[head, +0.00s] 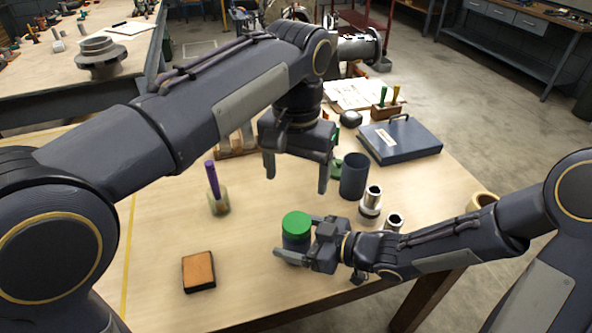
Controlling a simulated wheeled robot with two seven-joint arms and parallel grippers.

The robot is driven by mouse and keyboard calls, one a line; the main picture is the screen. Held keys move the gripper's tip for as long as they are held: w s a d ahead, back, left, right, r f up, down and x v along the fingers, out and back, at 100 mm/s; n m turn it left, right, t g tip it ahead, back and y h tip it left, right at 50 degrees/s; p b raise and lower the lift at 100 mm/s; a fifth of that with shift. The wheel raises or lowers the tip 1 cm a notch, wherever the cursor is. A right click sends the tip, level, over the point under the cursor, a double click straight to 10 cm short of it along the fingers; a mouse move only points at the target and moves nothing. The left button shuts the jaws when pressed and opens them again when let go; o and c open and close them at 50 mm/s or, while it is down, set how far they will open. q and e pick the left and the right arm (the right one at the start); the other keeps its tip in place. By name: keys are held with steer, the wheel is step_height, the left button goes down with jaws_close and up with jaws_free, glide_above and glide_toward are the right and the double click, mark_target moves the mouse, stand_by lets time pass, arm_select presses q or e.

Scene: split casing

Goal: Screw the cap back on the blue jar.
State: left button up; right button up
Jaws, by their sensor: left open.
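The blue jar (295,243) stands upright near the front middle of the table. The green cap (297,223) sits on top of it; I cannot tell how tightly it is seated. My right gripper (297,243) comes in from the right, low on the jar, with one finger in front of it and the other behind, and looks shut on it. My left gripper (296,183) is above and a little behind the jar, pointing down. Its fingers are wide apart with nothing between them.
A dark cup (354,177) and metal cylinders (371,201) stand right of the jar. A holder with a purple-handled tool (219,205) is at left, an orange-topped block (198,271) at front left. A blue case (400,139) lies behind. The table's front edge is close.

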mark_target(310, 239)
steer(key=p+v, duration=0.1)
steer(key=v, duration=0.7)
stand_by(0.5)
